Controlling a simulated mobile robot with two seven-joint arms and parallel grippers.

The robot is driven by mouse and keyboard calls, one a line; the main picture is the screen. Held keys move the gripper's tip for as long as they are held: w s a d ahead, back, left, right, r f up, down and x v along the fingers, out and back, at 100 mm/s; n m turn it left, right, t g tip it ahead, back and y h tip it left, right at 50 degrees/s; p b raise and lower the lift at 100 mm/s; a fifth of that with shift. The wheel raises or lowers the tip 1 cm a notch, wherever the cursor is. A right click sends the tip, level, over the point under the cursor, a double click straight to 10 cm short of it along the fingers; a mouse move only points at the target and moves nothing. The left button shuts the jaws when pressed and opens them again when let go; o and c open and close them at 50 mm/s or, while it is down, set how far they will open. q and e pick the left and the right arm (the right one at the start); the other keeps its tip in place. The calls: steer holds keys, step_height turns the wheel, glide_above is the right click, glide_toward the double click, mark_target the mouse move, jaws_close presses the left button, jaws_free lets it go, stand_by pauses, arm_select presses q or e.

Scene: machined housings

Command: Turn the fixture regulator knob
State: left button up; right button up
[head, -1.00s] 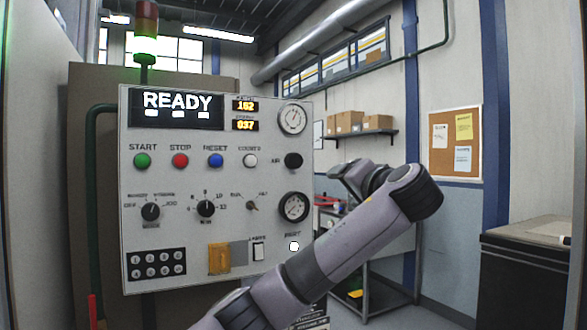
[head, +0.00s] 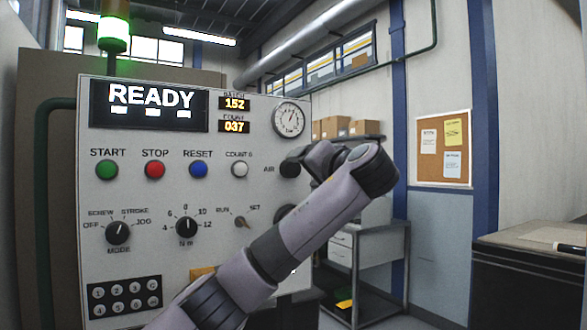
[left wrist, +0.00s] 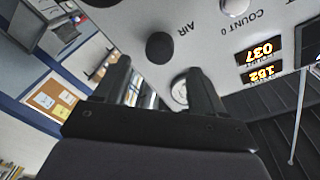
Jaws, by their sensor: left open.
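The black round knob labelled AIR (head: 289,169) is on the right side of the grey control panel (head: 140,205). My left gripper (head: 300,164) is at that knob from the right and partly covers it in the head view. In the left wrist view the knob (left wrist: 160,47) shows beyond and between the two open fingers (left wrist: 160,75), with a visible gap to each finger. The jaws are empty. Contact cannot be made out in the head view. My right gripper is not in view.
Green, red, blue and white buttons (head: 240,170) line the panel to the left. A metal cart (head: 375,245) stands behind to the right.

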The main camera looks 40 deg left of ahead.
mark_target(293, 169)
arm_select(q)
steer(key=p+x, duration=0.1)
steer(key=x, duration=0.4)
steer(key=shift+r+p, duration=0.1)
steer(key=shift+p, duration=0.25)
steer(key=shift+w+a, duration=0.15)
steer(key=shift+a, duration=0.3)
steer(key=c, duration=1.1)
